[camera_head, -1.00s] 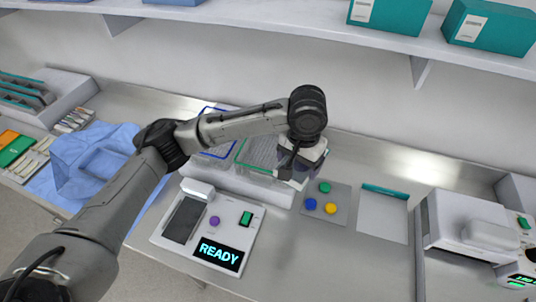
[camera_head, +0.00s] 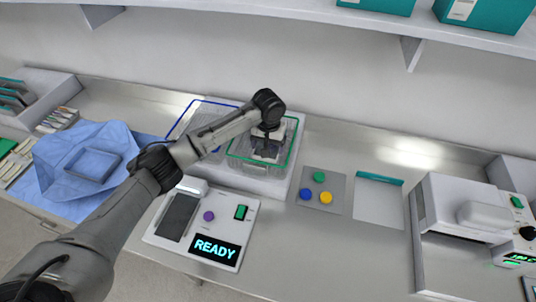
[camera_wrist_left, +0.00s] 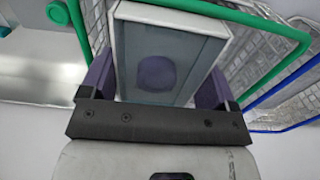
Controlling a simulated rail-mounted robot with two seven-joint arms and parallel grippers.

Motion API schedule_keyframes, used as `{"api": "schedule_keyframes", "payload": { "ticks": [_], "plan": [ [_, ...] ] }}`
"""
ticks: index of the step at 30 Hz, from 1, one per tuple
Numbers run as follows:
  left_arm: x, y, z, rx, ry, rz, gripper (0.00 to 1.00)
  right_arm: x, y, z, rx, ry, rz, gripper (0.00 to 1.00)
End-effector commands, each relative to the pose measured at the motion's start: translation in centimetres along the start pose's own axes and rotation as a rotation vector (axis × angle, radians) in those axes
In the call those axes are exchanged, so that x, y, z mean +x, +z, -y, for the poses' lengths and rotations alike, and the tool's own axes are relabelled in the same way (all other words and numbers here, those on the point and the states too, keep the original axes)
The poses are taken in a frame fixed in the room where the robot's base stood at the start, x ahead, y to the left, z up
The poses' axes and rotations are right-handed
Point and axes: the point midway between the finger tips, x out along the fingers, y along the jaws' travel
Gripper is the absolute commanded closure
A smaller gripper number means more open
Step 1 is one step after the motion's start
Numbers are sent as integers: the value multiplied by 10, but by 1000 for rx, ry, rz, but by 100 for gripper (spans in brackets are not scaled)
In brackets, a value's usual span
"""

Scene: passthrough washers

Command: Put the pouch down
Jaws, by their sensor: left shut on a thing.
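The pouch (camera_wrist_left: 168,48) is a flat, pale-edged packet with a grey-blue window and a dark round patch. In the left wrist view it stands between the two purple fingers of my left gripper (camera_wrist_left: 158,86), which is shut on it. In the head view my left gripper (camera_head: 266,145) is over the green-rimmed wire basket (camera_head: 293,145), and the arm covers much of the pouch. I cannot tell whether the pouch touches the basket floor. My right gripper is not in view.
A blue-rimmed basket (camera_head: 190,115) stands beside the green one on the left. In front is a device reading READY (camera_head: 216,249). A pad with coloured buttons (camera_head: 336,180) and a white panel (camera_head: 377,205) lie right. Blue wrap (camera_head: 62,150) lies left.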

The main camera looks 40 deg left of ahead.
Motion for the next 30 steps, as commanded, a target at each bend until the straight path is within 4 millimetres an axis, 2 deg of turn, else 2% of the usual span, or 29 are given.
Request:
{"api": "schedule_keyframes", "payload": {
  "ticks": [12,28,29,30],
  "plan": [
    [47,0,0,1,-1,0,40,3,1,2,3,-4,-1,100],
    [55,0,0,1,0,-1,40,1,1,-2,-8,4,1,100],
    [55,0,0,1,0,-1,16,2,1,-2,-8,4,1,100],
    [55,0,0,1,0,-1,12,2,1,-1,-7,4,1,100]
  ]
}}
